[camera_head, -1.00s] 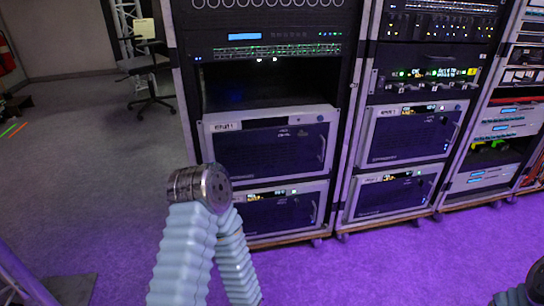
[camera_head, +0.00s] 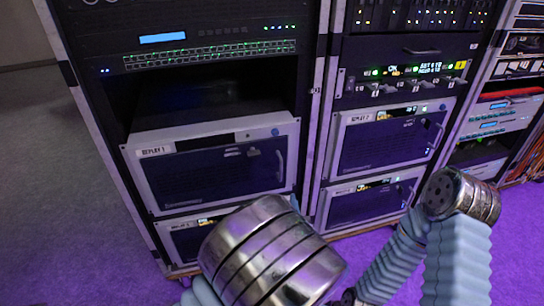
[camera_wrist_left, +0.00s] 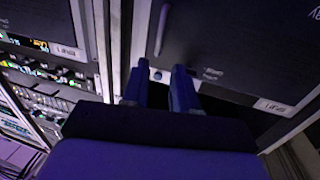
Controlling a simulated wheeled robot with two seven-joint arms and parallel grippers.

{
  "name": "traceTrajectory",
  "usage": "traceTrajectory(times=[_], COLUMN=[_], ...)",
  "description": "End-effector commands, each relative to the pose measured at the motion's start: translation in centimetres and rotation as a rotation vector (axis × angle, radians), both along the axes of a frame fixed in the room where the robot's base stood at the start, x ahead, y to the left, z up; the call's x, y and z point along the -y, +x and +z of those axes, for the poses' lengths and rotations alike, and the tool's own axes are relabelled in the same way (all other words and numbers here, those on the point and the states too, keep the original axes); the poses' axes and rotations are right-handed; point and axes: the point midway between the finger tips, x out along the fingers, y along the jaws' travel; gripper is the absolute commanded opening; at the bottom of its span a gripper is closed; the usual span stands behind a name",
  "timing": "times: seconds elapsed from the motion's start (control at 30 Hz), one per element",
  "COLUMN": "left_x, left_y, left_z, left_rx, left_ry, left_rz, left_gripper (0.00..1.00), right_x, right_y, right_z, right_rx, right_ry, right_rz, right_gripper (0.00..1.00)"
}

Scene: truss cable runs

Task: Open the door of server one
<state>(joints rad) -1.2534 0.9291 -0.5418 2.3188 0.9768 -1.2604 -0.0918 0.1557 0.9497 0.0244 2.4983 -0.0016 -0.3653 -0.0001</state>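The upper server in the left rack (camera_head: 215,165) has a light frame, a label that seems to end in 1, and a dark door (camera_head: 200,178) that looks shut. Its upright handle (camera_head: 280,166) is at the door's right side. In the left wrist view, which looks upside down, the handle (camera_wrist_left: 162,30) stands past my fingertips, apart from them. My left gripper (camera_wrist_left: 160,88) is open and empty, pointing at the door; the head view hides it behind my left arm. My right arm is in the head view at the right, but its gripper is not visible.
Another server (camera_head: 388,140) with a similar door is in the neighbouring rack (camera_head: 325,100). A second server (camera_head: 190,240) sits below the first, partly covered by my left arm. An empty dark bay (camera_head: 200,95) is above it. Clear floor (camera_head: 50,190) lies left of the racks.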

Motion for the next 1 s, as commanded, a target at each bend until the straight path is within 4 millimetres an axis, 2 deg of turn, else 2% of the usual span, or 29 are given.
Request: traceTrajectory(times=[0.17,0.4,0.6,0.8,1.0], left_x=[-0.2,-0.8,-1.3,-1.4,-1.5], left_y=[1.8,7.3,11.2,13.2,13.6], left_z=[0.4,0.4,0.3,0.2,0.2], left_rx=[0.011,0.011,0.01,0.008,0.007], left_ry=[-0.001,-0.001,0.0,0.0,-0.001], left_rz=[0.005,0.005,0.002,0.0,0.0], left_gripper=[0.28,0.28,0.28,0.28,0.28], right_x=[-0.1,-0.2,-0.3,-0.3,-0.3], right_y=[-0.1,-0.1,-0.1,-0.1,-0.1], right_z=[0.2,0.8,1.2,1.4,1.4], right_rx=[-0.001,-0.002,-0.003,-0.003,-0.003], right_ry=[0.001,0.003,0.004,0.004,0.004], right_rz=[0.002,0.004,0.006,0.006,0.006], right_gripper=[0.0,0.0,0.0,0.0,0.0])
